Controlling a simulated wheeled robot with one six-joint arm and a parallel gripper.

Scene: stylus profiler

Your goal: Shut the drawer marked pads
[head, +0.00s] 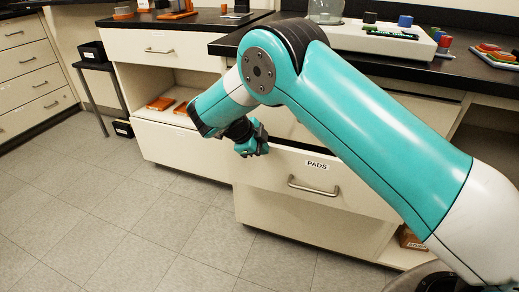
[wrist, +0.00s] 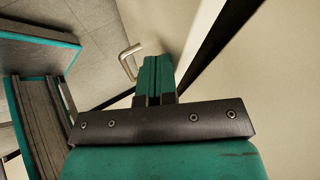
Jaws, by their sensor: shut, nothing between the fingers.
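The drawer marked PADS (head: 340,181) has a cream front with a white label and a bar handle (head: 313,187). A dark gap shows along its top edge, so it stands partly open. My gripper (head: 260,148) is shut and empty at the left end of the drawer, near its top edge. I cannot tell whether it touches the front. In the wrist view the shut fingers (wrist: 156,72) are beside the drawer's metal handle (wrist: 129,60). My arm hides part of the drawer's right side and the counter behind.
A dark counter (head: 232,41) runs above, with a white tray (head: 390,43) holding small coloured items. To the left, an open cubby holds orange items (head: 160,103), below a closed drawer (head: 160,50). A small dark stand (head: 97,67) is further left. Tiled floor (head: 90,220) in front is clear.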

